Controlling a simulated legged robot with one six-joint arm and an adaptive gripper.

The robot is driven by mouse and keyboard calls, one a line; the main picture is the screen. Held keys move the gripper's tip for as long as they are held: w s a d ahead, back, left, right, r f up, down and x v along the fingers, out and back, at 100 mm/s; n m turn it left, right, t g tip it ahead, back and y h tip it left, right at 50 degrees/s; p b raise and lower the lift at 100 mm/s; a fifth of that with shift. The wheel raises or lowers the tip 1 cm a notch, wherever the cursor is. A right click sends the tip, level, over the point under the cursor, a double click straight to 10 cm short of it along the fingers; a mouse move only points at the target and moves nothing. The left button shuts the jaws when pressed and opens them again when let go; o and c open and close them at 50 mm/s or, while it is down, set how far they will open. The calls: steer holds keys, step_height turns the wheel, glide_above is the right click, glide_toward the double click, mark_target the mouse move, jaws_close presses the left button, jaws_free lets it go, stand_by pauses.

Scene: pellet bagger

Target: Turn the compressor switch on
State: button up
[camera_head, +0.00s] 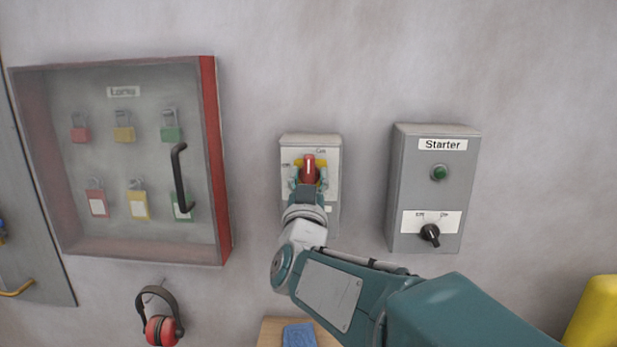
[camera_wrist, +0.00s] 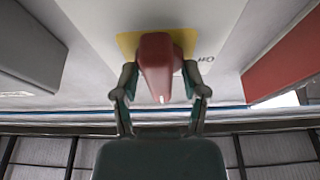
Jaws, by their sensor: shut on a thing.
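The compressor switch is a red knob (camera_head: 308,169) on a yellow plate, on a small pale box (camera_head: 331,149) fixed to the wall. In the head view the knob stands about upright, with its white mark near the top. My gripper (camera_head: 308,182) is at the knob from below. In the wrist view the red knob (camera_wrist: 157,65) sits between the two fingers of my gripper (camera_wrist: 160,84), which are shut on it. Part of an "On" label shows beside the yellow plate in the wrist view. My gripper hides the lower part of the box.
A grey Starter box (camera_head: 400,190) with a green button and black knob is to the right. A lock cabinet (camera_head: 210,150) with a black handle is to the left. Red ear defenders (camera_head: 162,330) hang below it. A blue cloth (camera_head: 299,336) lies on a wooden surface below.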

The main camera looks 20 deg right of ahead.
steer(key=o, duration=0.8)
steer(key=shift+c, duration=0.2)
steer(key=shift+a, duration=0.1)
steer(key=v, duration=1.2)
steer(key=shift+a+f, duration=0.1)
steer(key=shift+f, duration=0.05)
